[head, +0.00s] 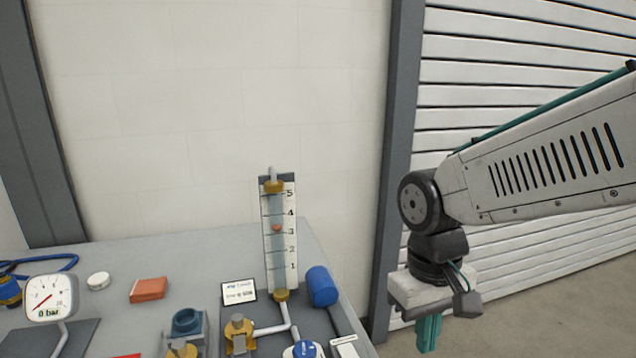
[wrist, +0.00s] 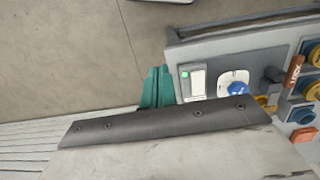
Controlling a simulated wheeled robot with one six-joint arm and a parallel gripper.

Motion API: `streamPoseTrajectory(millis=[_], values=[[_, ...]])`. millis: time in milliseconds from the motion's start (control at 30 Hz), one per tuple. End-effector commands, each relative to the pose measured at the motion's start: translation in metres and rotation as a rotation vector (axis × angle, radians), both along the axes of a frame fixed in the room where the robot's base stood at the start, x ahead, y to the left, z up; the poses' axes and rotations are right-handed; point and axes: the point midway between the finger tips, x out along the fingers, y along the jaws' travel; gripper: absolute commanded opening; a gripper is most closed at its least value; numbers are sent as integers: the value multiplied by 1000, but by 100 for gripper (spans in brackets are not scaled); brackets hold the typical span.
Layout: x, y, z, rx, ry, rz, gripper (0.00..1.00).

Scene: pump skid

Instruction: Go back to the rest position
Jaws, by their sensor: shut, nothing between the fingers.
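My gripper (head: 429,335) hangs pointing down at the right of the head view, off the right side of the grey bench. Its teal fingers are shut and empty. They also show in the wrist view, where my gripper (wrist: 157,72) is seen over the bare floor beside the bench edge. The fingertips touch nothing that I can see.
The grey bench (head: 200,255) carries a flow tube with a scale (head: 279,235), a blue cylinder (head: 321,286), a pressure gauge (head: 50,298), a red-orange block (head: 148,290) and yellow valves (head: 239,335). A grey post (head: 398,150) stands behind my gripper. The floor (head: 560,285) at right is clear.

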Motion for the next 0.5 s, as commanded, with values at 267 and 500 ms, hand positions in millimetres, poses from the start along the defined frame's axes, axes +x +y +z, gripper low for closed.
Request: streamPoseTrajectory(millis=[267,500], values=[[-72,-74,37,27,-90,-148,0],[-99,-102,52,39,-205,-265,0]])
